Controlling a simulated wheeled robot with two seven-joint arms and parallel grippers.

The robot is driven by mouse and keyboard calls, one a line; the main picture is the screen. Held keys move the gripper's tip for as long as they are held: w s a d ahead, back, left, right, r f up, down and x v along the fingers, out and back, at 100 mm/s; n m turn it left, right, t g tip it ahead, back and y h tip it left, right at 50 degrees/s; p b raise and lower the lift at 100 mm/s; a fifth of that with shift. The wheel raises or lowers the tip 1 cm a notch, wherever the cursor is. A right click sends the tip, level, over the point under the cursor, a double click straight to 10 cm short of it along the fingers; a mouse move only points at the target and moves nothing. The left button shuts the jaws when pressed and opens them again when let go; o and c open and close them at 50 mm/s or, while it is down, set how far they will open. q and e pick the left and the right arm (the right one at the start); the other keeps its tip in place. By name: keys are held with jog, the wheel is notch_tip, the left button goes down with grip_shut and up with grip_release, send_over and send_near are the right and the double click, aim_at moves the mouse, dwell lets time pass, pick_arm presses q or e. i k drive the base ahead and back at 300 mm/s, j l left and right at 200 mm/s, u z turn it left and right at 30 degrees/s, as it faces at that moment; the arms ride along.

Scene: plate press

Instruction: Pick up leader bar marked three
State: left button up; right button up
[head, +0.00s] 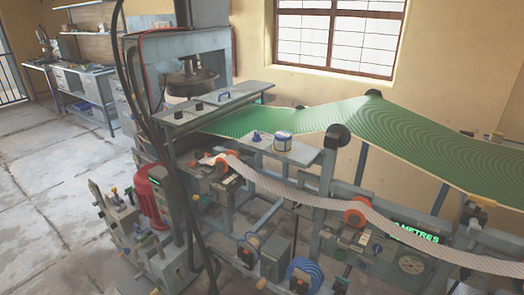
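No bar with a readable three shows in the head view, so I cannot tell which thing is the leader bar. A grey shelf (212,111) on the front of the press carries small dark blocks (199,106) and a blue handle-like piece (239,95). Their markings are too small to read. The press (188,45) stands behind the shelf. Neither of my grippers is in view.
A green ridged sheet (410,130) runs right over dark rollers (336,135). A pale ribbed band (310,194) passes orange rollers (355,217). Dark cables hang at left. Open floor (50,160) lies left.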

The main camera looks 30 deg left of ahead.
aim_at(199, 155)
jog(key=j+z, duration=0.15)
jog(key=j, duration=0.25)
jog(key=j+z, duration=0.2)
jog(key=j, duration=0.25)
jog(key=k+j+z, duration=0.15)
jog(key=j, duration=0.25)
jog(key=j+z, duration=0.2)
jog(key=j, duration=0.25)
jog(key=k+j+z, duration=0.15)
jog(key=j, duration=0.25)
jog(key=k+j+z, duration=0.2)
jog(key=j, duration=0.15)
jog(key=i+j, duration=0.05)
jog(key=i, duration=0.05)
